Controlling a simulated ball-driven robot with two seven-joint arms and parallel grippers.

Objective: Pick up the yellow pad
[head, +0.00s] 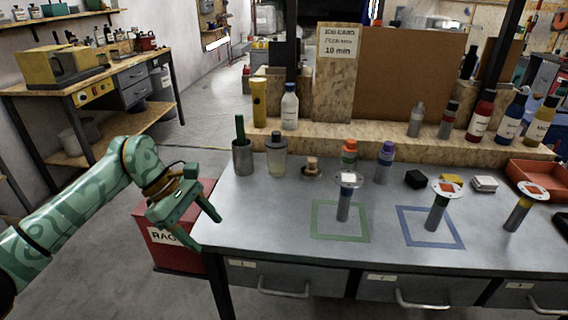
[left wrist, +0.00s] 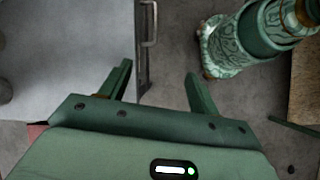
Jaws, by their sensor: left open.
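The yellow pad (head: 452,178) is a small flat block on the grey workbench (head: 290,215), right of centre in the head view. It lies between a black block (head: 415,179) and a white block (head: 484,184). A disc-topped stand (head: 437,212) in front hides part of it. My left gripper (head: 205,232) is open and empty at the bench's left edge, far to the left of the pad. In the left wrist view its two fingers (left wrist: 158,72) are spread, with the bench edge and floor beyond them; the pad does not show there. My right gripper is not in view.
Bottles and cups line the back. A red tray (head: 540,180) is at right. A red box (head: 165,250) stands below my left gripper.

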